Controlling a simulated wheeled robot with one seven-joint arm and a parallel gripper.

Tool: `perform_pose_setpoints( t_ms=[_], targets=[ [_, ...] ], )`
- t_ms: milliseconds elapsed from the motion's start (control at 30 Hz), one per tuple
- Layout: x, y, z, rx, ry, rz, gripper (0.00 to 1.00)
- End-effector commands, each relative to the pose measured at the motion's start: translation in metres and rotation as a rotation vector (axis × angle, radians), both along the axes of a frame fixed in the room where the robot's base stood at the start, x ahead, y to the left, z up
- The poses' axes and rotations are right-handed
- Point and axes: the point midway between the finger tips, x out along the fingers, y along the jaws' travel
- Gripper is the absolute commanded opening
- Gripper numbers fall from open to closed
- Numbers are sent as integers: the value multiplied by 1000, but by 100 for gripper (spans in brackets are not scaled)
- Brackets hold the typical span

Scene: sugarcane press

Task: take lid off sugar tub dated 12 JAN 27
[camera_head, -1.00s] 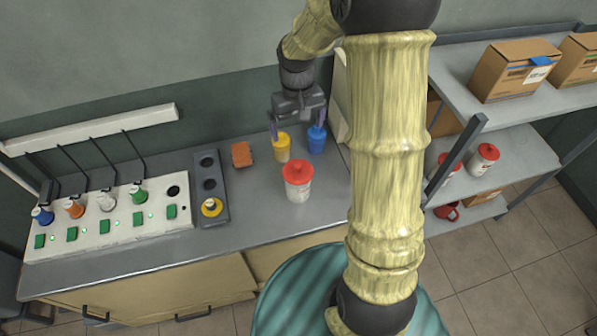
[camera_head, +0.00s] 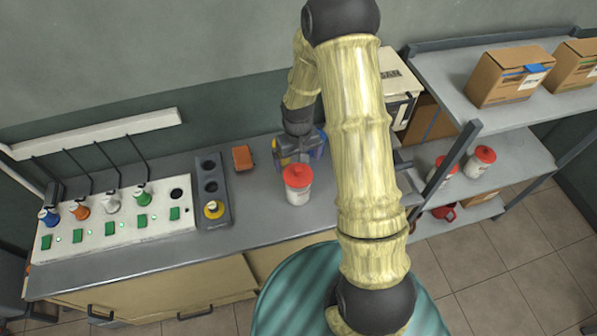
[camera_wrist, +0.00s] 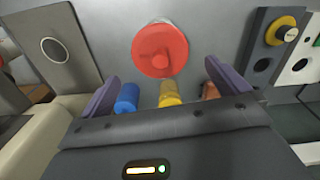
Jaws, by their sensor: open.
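A white tub (camera_head: 298,194) with a red lid (camera_head: 297,176) stands upright on the grey counter. Its lid is on, and no date is readable. My gripper (camera_head: 297,157) is open and empty, low over the counter just behind the tub. In the wrist view the round red lid (camera_wrist: 160,50) with its raised knob lies ahead, roughly centred between the two spread purple fingers (camera_wrist: 162,72), apart from them. Two more red-lidded tubs stand on the middle shelf at right, one nearer (camera_head: 482,162) and one partly hidden (camera_head: 447,167); their dates are unreadable too.
Yellow (camera_wrist: 169,94) and blue (camera_wrist: 127,98) containers stand close by the fingers. An orange-brown block (camera_head: 242,158) lies left. A dark holder (camera_head: 208,185) and a switch panel (camera_head: 115,225) fill the counter's left. A white box (camera_head: 398,90) stands behind my arm.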

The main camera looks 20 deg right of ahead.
Motion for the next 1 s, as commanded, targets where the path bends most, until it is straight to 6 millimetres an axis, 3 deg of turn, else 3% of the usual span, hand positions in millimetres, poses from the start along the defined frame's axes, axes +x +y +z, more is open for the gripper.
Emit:
perform_pose_setpoints(
  t_ms=[467,1000],
  targets=[
    [0,0,-6,0,0,0,100],
    [-1,0,-54,0,-1,0,100]
  ],
)
